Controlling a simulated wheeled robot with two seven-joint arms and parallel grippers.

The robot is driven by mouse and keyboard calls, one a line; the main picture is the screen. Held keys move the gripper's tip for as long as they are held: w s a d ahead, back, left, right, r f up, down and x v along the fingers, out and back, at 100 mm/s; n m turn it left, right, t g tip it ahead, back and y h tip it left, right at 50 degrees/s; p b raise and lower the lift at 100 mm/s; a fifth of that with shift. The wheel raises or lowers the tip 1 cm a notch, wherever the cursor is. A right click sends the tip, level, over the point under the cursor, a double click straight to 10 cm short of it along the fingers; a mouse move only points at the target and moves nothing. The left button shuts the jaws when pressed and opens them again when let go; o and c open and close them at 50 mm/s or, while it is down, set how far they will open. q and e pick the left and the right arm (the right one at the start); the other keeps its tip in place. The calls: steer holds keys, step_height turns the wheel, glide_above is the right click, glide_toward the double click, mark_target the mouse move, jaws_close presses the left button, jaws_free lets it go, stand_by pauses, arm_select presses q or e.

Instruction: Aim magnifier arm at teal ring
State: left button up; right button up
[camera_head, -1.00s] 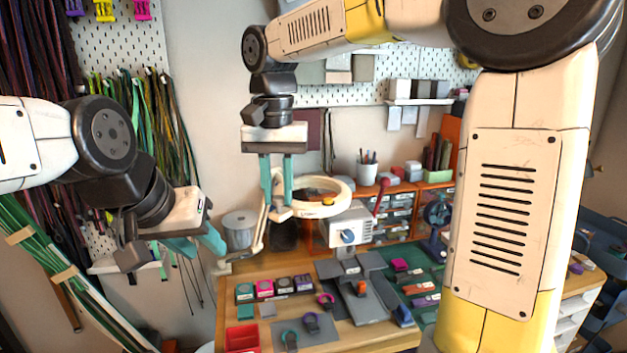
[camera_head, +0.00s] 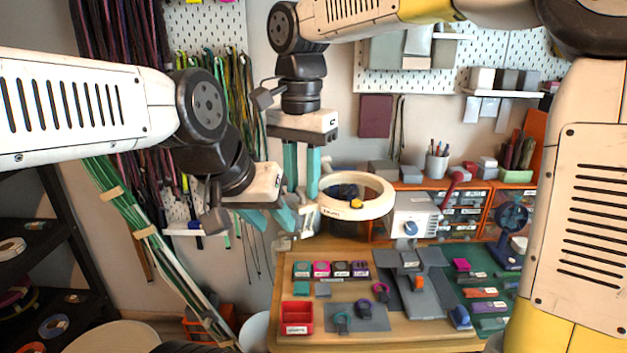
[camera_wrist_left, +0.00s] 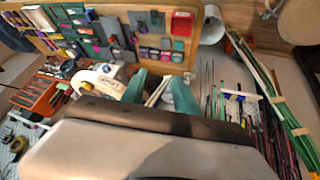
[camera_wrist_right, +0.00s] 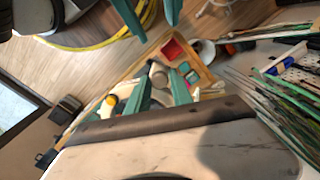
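The magnifier (camera_head: 376,208) is a thick cream ring with a yellow knob, held out above the back left of the wooden bench. Its pale arm is partly hidden behind my grippers; the ring also shows in the left wrist view (camera_wrist_left: 97,76). A teal ring (camera_head: 342,323) lies on a grey mat at the bench front. My right gripper (camera_head: 302,185) points down just left of the magnifier ring, its fingers apart. My left gripper (camera_head: 279,220) is lower, left of the magnifier, fingers apart, with pale bars between or behind them in its wrist view. I cannot tell whether either touches the magnifier.
A red tray (camera_head: 297,318) stands at the bench's left front. A purple ring (camera_head: 381,292) lies near the teal one. Labelled blocks (camera_head: 340,269) and a grey stand (camera_head: 418,290) fill the middle. Green cords (camera_head: 140,235) hang at left. My two grippers are close together.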

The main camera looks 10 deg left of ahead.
steer(key=shift+o, duration=1.4)
steer(key=shift+r, duration=0.1)
step_height(320, 180, up, 8)
steer(key=shift+f, duration=0.2)
stand_by(0.8)
